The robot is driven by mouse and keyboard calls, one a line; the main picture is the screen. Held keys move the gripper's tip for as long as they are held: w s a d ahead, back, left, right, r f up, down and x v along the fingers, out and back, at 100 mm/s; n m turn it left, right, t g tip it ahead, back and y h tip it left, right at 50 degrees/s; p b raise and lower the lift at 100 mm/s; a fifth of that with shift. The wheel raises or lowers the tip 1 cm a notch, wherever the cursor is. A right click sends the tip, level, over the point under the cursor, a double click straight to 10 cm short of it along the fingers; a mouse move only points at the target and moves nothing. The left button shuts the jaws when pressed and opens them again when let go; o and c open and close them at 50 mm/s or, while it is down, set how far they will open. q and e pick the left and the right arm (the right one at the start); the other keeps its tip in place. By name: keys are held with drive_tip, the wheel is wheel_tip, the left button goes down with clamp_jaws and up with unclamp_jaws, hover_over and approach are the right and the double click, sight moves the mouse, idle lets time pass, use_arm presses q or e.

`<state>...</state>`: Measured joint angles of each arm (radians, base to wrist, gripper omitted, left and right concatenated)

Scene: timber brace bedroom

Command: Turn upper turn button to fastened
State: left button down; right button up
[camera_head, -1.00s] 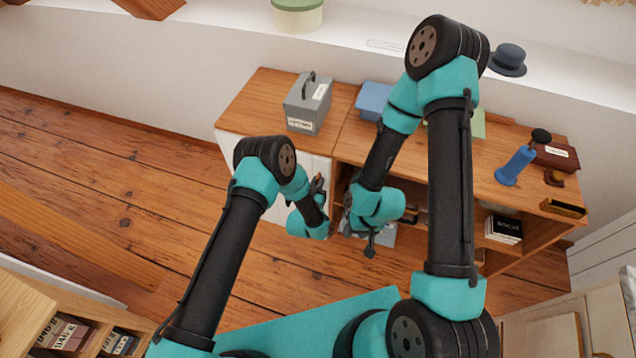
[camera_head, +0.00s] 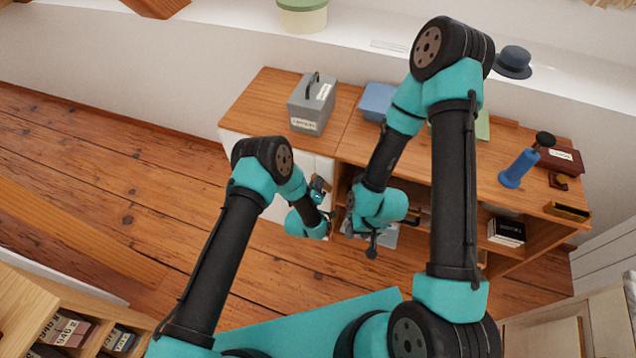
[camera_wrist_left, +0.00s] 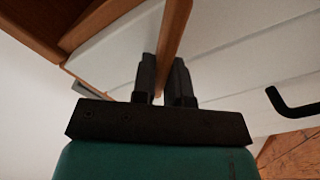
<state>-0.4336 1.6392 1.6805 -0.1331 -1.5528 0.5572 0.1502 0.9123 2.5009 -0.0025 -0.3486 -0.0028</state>
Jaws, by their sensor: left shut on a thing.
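My left gripper (camera_head: 320,188) is at the front of the white cabinet door (camera_head: 300,178), near the edge by the open shelves. In the left wrist view its dark fingers (camera_wrist_left: 163,82) stand close together on both sides of a narrow brown wooden strip (camera_wrist_left: 177,38), by the white panels.
A black bar handle (camera_wrist_left: 290,105) shows at right in the left wrist view. On the wooden cabinet top (camera_head: 345,150) are a grey box (camera_head: 312,103), a blue box (camera_head: 376,100) and a blue stamp-like tool (camera_head: 519,167). Wooden floor (camera_head: 120,190) is clear at left.

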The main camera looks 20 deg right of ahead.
use_arm(q)
drive_tip(key=n, duration=0.3)
drive_tip(key=shift+w+a+f+n, duration=0.15)
drive_tip(key=shift+f+n, duration=0.1)
drive_tip(key=shift+n, duration=0.15)
drive_tip(key=shift+f+n, duration=0.15)
drive_tip(key=shift+n, duration=0.8)
drive_tip(key=shift+f+n, duration=0.15)
drive_tip(key=shift+n, duration=0.8)
drive_tip(key=c, duration=1.1)
unclamp_jaws()
drive_tip(key=shift+c, duration=0.2)
drive_tip(key=v, duration=1.7)
drive_tip(key=shift+a, duration=0.25)
